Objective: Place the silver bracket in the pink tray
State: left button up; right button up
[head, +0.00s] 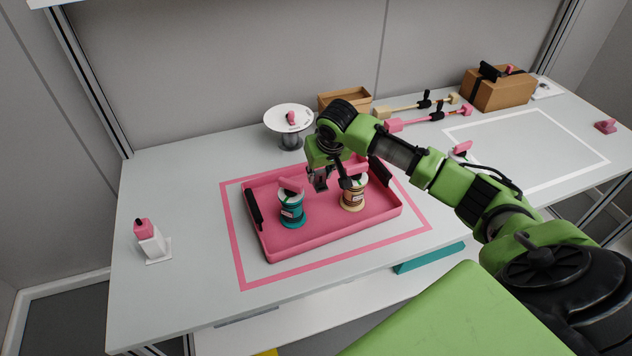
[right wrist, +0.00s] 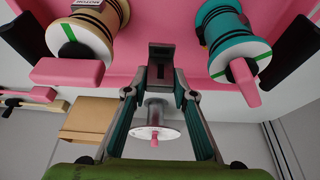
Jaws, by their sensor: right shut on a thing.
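The pink tray (head: 322,238) lies inside a pink outline on the table, with black handles at its ends. My right gripper (head: 331,182) is over the tray, between and behind two spools. It is shut on the silver bracket (head: 320,180), a small grey part. In the right wrist view the bracket (right wrist: 161,56) shows dark grey between the fingertips, with the pink tray floor behind it. Whether the bracket touches the tray floor I cannot tell. My left gripper is not in view.
A teal spool (head: 292,212) and a cream-and-brown spool (head: 353,197) stand in the tray. A round white stand (head: 289,117) and an open brown box (head: 345,97) are behind it. A white holder (head: 154,245) stands at left. The tray's front floor is clear.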

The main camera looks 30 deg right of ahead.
aim_at(321, 182)
jog(key=f, duration=0.3)
jog(key=shift+s+f, duration=0.1)
jog(key=shift+s, duration=0.2)
notch_tip(321, 182, down, 3)
jog(key=shift+w+f, duration=0.15)
jog(key=shift+f, duration=0.05)
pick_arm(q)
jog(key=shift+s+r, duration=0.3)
pick_arm(e)
jog(key=shift+f, duration=0.15)
jog(key=o, duration=1.2)
jog(key=shift+f, duration=0.1)
jog(key=shift+c, duration=0.2)
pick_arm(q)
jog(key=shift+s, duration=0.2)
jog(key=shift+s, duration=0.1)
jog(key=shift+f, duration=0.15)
pick_arm(e)
jog(key=v, duration=1.2)
